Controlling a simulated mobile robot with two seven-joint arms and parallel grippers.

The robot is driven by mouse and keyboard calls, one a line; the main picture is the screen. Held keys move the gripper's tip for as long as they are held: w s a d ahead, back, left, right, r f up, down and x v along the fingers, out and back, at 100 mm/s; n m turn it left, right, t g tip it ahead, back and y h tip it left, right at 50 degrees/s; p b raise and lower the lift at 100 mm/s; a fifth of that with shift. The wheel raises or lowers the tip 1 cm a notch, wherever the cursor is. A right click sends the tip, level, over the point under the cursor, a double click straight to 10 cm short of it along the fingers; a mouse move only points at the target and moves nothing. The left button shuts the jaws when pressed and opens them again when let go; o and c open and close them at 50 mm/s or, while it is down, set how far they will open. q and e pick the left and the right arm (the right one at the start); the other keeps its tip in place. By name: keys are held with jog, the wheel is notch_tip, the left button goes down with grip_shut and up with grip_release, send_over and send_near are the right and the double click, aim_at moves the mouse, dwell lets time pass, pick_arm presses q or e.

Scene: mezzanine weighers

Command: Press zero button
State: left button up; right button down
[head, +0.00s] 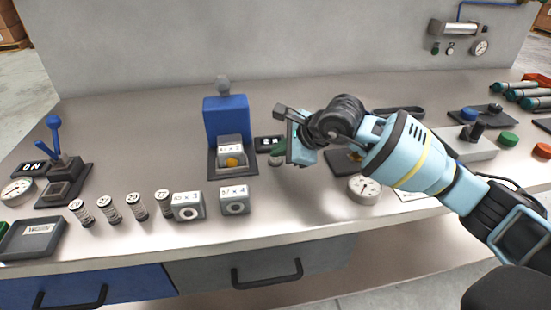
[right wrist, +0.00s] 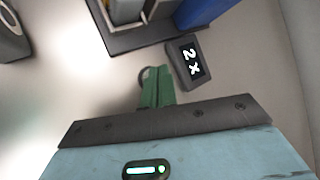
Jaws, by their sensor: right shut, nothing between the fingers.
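A blue weigher (head: 226,122) stands at the middle of the bench; its dark base also shows in the right wrist view (right wrist: 122,42). A small dark display (head: 268,143) sits beside it, and in the right wrist view the display (right wrist: 188,60) reads "2 x" as seen there. My right gripper (head: 276,158) is over the bench just right of the weigher, its green fingers shut and empty, pointing down. In the right wrist view the fingertips (right wrist: 155,76) cover most of a small dark round rim (right wrist: 144,77) beside the display. I cannot read a zero label, and contact is unclear. My left gripper is not in view.
Two labelled blocks (head: 235,201) and several small cylinders (head: 137,207) stand along the front left. A blue-handled lever unit (head: 63,170) is at far left. A round gauge (head: 364,189) lies under my right arm. A green knob (head: 508,139) and several bottles are at right.

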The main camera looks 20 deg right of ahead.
aim_at(280, 161)
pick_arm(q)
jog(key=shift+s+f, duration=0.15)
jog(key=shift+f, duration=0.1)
pick_arm(e)
jog(key=shift+f, duration=0.45)
dwell(0.5)
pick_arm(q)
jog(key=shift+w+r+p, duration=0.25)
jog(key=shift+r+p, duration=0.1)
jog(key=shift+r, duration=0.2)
pick_arm(e)
jog(key=shift+r, duration=0.85)
